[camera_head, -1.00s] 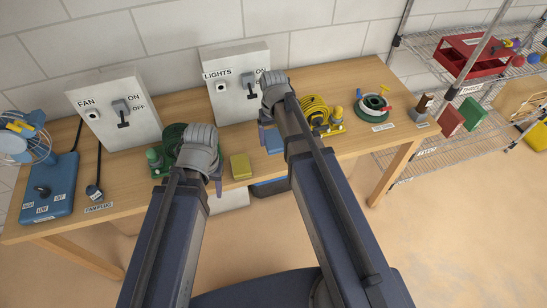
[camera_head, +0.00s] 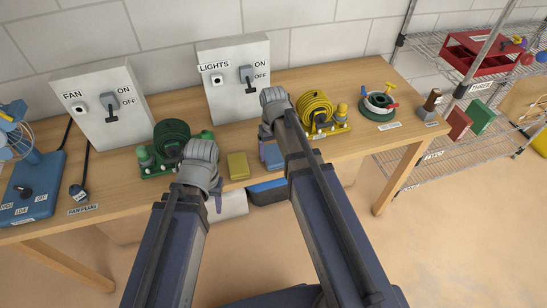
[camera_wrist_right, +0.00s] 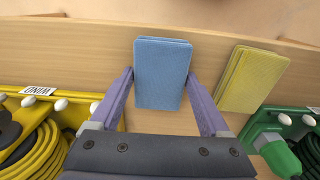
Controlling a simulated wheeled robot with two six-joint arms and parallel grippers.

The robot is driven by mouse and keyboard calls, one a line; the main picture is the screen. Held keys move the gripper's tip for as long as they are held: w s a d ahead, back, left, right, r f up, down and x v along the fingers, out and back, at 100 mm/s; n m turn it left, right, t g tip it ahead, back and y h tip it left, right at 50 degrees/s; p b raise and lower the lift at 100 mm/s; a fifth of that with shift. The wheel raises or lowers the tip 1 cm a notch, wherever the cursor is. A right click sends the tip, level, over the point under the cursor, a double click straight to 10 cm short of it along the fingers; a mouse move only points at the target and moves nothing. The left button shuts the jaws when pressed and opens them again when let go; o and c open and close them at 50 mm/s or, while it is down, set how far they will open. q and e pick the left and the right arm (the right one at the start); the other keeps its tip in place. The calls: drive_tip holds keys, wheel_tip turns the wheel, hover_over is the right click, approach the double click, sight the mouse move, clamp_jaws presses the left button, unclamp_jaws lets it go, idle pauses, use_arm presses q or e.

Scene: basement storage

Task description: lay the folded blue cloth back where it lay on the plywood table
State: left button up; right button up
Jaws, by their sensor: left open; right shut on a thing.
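The folded blue cloth (camera_wrist_right: 162,72) is between the two purple fingers of my right gripper (camera_wrist_right: 160,82), which is shut on it. In the head view the cloth (camera_head: 271,154) shows partly below my right wrist, near the front edge of the plywood table (camera_head: 130,190). I cannot tell whether it touches the tabletop. A folded yellow cloth (camera_head: 237,165) lies on the table beside it, with a gap between them; the right wrist view also shows it (camera_wrist_right: 252,78). My left gripper (camera_head: 214,198) is open at the table's front edge; its fingers are mostly hidden.
A green reel (camera_head: 171,140) stands behind my left wrist, and a yellow reel (camera_head: 314,110) right of my right wrist. The FAN box (camera_head: 100,110) and LIGHTS box (camera_head: 236,80) stand at the back. A blue fan base (camera_head: 32,188) is at the left.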

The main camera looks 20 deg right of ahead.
sight(274, 153)
drive_tip(key=shift+f, duration=0.1)
drive_tip(key=shift+f, duration=0.15)
drive_tip(key=o, duration=1)
drive_tip(key=shift+r, duration=0.25)
wheel_tip(274, 153, up, 12)
drive_tip(key=p, duration=1.2)
drive_tip(key=s+a+n, duration=0.1)
drive_tip(key=s+a, duration=0.2)
drive_tip(key=s, duration=0.1)
drive_tip(key=s+a+n, duration=0.1)
drive_tip(key=s+a, duration=0.3)
drive_tip(key=s, duration=0.1)
drive_tip(key=s+a+n+h, duration=0.1)
drive_tip(key=s+a, duration=0.2)
drive_tip(key=s, duration=0.2)
drive_tip(key=shift+s+a, duration=0.15)
drive_tip(key=shift+a, duration=0.1)
